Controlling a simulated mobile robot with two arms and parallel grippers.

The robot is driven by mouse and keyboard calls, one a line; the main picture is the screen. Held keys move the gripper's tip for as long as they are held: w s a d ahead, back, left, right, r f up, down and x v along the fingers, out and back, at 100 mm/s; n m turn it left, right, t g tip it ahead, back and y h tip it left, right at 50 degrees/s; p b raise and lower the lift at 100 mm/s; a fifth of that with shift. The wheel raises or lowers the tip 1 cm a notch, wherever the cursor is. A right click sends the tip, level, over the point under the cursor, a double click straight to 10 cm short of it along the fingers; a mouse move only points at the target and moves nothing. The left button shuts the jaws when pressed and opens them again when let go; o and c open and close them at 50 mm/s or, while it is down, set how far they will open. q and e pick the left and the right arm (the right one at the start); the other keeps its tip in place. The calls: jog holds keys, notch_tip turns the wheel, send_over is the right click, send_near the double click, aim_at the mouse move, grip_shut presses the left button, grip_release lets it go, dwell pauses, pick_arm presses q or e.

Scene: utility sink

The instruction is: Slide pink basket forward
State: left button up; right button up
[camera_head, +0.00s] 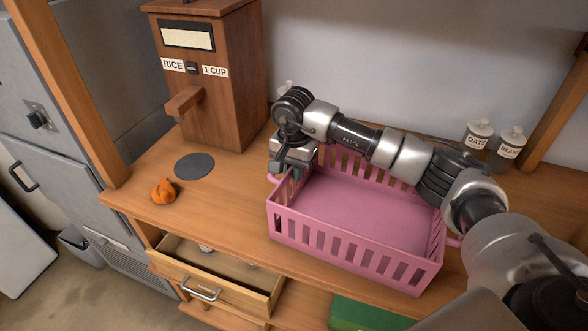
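The pink basket (352,262) stands upright on the wooden counter, at its front edge. It has slotted walls, a small handle at each short end, and looks empty. My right arm comes in from the right and reaches over the back of the basket. My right gripper (292,172) is at the basket's left end, pointing down by the back left corner and handle. Its fingertips are partly hidden, so I cannot tell whether it touches or grips the basket. My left gripper is not in view.
A wooden rice dispenser (225,80) stands at the back left, with a dark round pad (195,166) before it. An orange pumpkin-like object (164,191) sits at the front left. An open drawer (235,273) juts out below. Two labelled jars (508,147) stand back right.

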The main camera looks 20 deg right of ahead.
jog(key=shift+o, duration=1.4)
notch_tip(320, 180, up, 11)
jog(key=b, duration=0.2)
jog(key=shift+f+b, duration=0.1)
jog(key=shift+b, duration=0.3)
